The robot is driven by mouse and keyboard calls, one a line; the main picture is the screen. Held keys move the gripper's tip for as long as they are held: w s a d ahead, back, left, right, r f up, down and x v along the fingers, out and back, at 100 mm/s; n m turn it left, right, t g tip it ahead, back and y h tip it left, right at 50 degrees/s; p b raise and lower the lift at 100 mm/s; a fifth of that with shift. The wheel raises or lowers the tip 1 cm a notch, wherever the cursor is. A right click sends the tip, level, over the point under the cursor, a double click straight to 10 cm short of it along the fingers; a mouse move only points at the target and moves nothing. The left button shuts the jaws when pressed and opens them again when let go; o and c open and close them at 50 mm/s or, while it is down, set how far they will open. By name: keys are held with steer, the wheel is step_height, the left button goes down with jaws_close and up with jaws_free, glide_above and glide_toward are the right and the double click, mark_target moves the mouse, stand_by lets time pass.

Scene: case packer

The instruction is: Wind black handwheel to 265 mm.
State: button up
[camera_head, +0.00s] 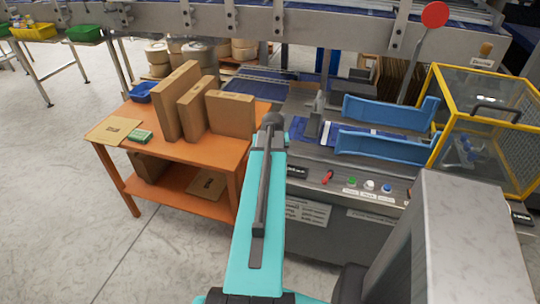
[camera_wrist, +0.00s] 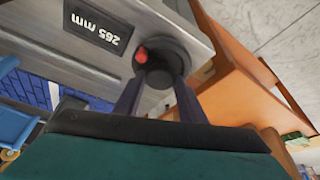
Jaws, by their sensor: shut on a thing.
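The black handwheel (camera_wrist: 160,72) is on the grey machine face in the wrist view, with a red mark (camera_wrist: 141,55) on its upper left side. My gripper (camera_wrist: 158,84) has one finger on each side of the handwheel and is shut on it. The display (camera_wrist: 97,27) beside the handwheel appears upside down and reads 265 mm. In the head view my turquoise arm hides the handwheel and the gripper. A small dark display (camera_head: 296,172) shows just right of the arm, too small to read.
An orange table (camera_head: 205,158) with several cardboard boxes (camera_head: 178,100) stands left of my arm. Blue guide rails (camera_head: 385,110) lie on the machine, with a yellow-framed guard (camera_head: 484,125) at right. A red switch (camera_head: 328,177) and coloured buttons line the front panel. Open floor lies at left.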

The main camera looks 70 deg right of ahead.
stand_by(0.3)
steer(key=o, duration=1)
steer(key=shift+r, duration=0.15)
steer(key=shift+b+v, duration=1.1)
steer(key=shift+v, duration=5.7)
steer(key=shift+s, duration=0.1)
steer(key=shift+a, duration=0.1)
